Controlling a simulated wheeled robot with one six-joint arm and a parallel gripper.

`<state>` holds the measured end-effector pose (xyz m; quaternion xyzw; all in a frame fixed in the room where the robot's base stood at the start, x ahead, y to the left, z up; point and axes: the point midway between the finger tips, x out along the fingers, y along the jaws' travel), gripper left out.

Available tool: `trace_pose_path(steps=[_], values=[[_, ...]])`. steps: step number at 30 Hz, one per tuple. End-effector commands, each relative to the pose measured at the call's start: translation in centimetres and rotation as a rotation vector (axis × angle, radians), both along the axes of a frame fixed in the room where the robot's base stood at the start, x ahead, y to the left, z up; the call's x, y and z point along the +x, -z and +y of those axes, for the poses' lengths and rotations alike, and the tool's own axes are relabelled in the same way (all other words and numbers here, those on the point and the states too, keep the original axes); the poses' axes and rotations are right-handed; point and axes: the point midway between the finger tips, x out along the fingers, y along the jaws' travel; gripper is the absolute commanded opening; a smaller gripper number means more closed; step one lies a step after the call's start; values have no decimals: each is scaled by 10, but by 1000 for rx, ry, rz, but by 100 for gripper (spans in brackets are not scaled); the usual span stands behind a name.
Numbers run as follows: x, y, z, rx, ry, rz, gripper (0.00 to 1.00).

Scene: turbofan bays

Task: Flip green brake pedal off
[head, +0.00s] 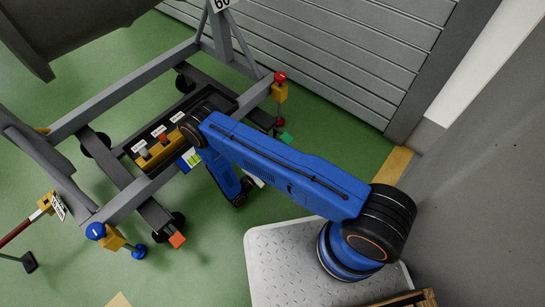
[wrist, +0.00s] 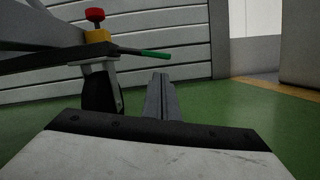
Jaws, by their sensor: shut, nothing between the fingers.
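The green brake pedal (head: 286,138) sticks out low beside a caster at the near-right corner of the grey stand in the head view. In the wrist view the green pedal (wrist: 150,54) is a thin bar seen nearly edge-on, pointing right, above the black caster wheel (wrist: 101,90). My gripper (wrist: 161,76) has its fingers together and empty. The fingertips appear just below the pedal's green end in the wrist view, with a gap in the picture; I cannot tell the depth between them. In the head view my blue arm hides most of my gripper.
The grey stand (head: 120,88) carries a box with several coloured knobs. A red-topped yellow jack (head: 280,88) stands near the pedal. An orange pedal (head: 177,239) is at another caster. Grey slatted shutter (head: 330,50) stands behind. Green floor right of the pedal is clear.

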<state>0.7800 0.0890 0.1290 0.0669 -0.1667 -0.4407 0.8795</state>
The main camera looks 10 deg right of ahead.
Motion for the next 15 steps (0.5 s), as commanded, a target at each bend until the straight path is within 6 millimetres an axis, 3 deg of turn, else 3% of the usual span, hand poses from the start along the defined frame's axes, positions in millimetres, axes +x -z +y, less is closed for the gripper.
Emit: trace_pose_path(steps=[9, 15], values=[[28, -12, -41, 1, 3, 0, 0], [39, -17, -56, 1, 2, -1, 0]])
